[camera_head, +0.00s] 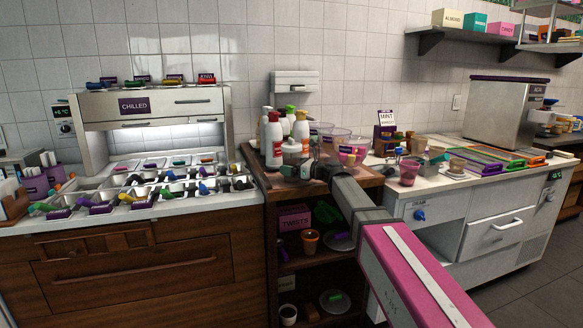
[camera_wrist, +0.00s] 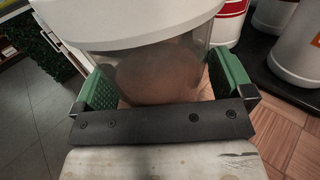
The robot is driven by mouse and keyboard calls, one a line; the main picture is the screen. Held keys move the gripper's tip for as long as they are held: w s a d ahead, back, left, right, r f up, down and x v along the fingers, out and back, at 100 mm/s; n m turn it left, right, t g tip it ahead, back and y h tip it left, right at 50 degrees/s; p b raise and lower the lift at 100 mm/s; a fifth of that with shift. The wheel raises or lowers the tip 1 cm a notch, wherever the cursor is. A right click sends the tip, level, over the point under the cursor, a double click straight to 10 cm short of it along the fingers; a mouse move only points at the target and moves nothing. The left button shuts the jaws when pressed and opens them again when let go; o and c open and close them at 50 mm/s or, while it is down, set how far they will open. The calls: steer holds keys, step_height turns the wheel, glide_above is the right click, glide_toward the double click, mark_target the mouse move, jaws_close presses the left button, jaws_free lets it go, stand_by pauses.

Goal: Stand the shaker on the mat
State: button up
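The shaker (camera_head: 291,149) is a clear jar with a pale lid and brown contents, upright at the front of the wooden counter in the head view. In the wrist view the shaker (camera_wrist: 160,75) fills the space between the green finger pads. My gripper (camera_head: 308,169) reaches it from the right. In the wrist view the pads of my gripper (camera_wrist: 164,84) press close on both sides of the jar. Its base is partly hidden, so I cannot tell if it is lifted. A dark mat (camera_wrist: 257,62) lies beside it, under a red-labelled bottle.
White and red bottles (camera_head: 273,138) stand close behind the shaker. Clear tubs (camera_head: 335,139) are to their right, with a pink cup (camera_head: 409,172) further right. Bare wood (camera_wrist: 285,140) shows beside my gripper. Coloured flat panels (camera_head: 492,158) lie on the right counter.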

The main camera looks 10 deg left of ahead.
steer(key=shift+d+r, duration=0.1)
steer(key=shift+r, duration=0.05)
steer(key=v, duration=1.1)
steer(key=shift+s+d, duration=0.2)
steer(key=shift+d, duration=0.2)
stand_by(0.5)
